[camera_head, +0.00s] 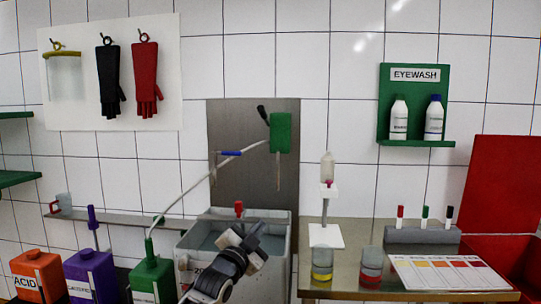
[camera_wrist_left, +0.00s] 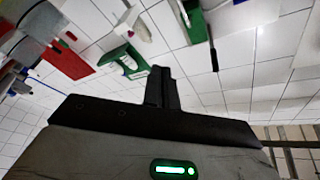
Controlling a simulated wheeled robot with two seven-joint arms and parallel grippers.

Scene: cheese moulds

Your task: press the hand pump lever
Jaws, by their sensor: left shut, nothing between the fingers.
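The hand pump (camera_head: 281,133) is a green block on a grey metal panel (camera_head: 235,180) against the tiled wall. Its lever (camera_head: 263,114) is dark and sticks up and left from the block's upper left. A pale spout hangs below the block, and a pale hose runs from it down to the green canister (camera_head: 152,276). My left gripper (camera_head: 250,237) is shut and empty, below and left of the pump and apart from the lever, in front of the grey tank (camera_head: 283,255). Its closed fingers also show in the left wrist view (camera_wrist_left: 160,88); I cannot identify the lever there. My right gripper is out of view.
Orange (camera_head: 40,274) and purple (camera_head: 90,273) canisters stand left of the green one. A small white stand (camera_head: 326,236), two jars and a colour chart (camera_head: 450,272) are on the bench at right. An eyewash shelf (camera_head: 415,143) hangs above. The air before the pump looks clear.

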